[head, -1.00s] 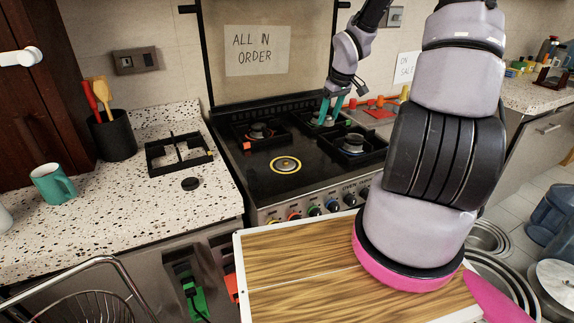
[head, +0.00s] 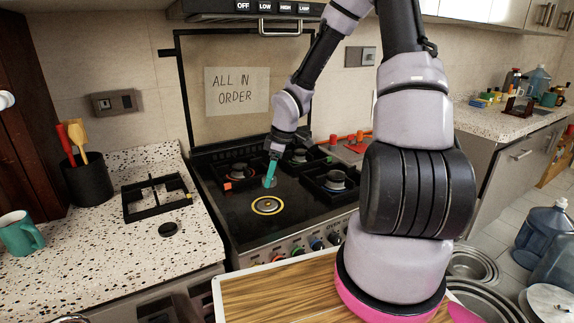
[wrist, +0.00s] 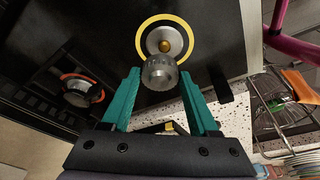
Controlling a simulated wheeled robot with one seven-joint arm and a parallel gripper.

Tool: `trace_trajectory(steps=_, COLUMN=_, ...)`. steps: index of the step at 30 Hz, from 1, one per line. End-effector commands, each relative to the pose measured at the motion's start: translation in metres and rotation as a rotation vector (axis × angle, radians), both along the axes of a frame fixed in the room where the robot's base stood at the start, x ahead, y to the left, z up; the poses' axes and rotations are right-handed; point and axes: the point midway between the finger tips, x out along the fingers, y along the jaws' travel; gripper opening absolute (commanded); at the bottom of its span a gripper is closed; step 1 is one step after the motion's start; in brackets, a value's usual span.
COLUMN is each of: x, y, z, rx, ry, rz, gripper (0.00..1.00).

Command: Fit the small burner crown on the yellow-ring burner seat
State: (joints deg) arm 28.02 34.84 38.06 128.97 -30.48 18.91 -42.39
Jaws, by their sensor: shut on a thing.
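The small burner crown (wrist: 158,73), a grey ribbed piece, is between the teal fingertips of my gripper (wrist: 158,80) in the wrist view, and the jaws are shut on it. The yellow-ring burner seat (wrist: 181,21) shows just beyond the crown, which covers its lower edge there. In the head view, the yellow-ring seat (head: 267,205) is at the front left of the black cooktop, with no grate over it. My gripper (head: 269,181) is just above and behind it, fingers pointing down. The crown is too small there to judge its height over the seat.
A red-ring burner (head: 240,172) is behind the seat to the left, and another burner under a black grate (head: 329,187) is to the right. A loose grate (head: 157,197) and a black disc (head: 168,229) lie on the speckled counter. A wooden board (head: 280,295) is in front.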

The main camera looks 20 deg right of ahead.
Motion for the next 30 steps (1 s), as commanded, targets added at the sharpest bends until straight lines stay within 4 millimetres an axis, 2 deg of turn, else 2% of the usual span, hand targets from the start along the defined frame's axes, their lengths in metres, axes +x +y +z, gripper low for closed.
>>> trace_trajectory(steps=3, x=-0.004, y=0.008, z=-0.002, rx=0.003, ry=-0.002, rz=0.051, gripper=0.02)
trace_trajectory(steps=14, x=-0.004, y=0.009, z=-0.004, rx=0.003, ry=-0.002, rz=0.052, gripper=0.02)
trace_trajectory(steps=30, x=-0.004, y=0.009, z=-0.043, rx=0.004, ry=-0.002, rz=0.051, gripper=0.02)
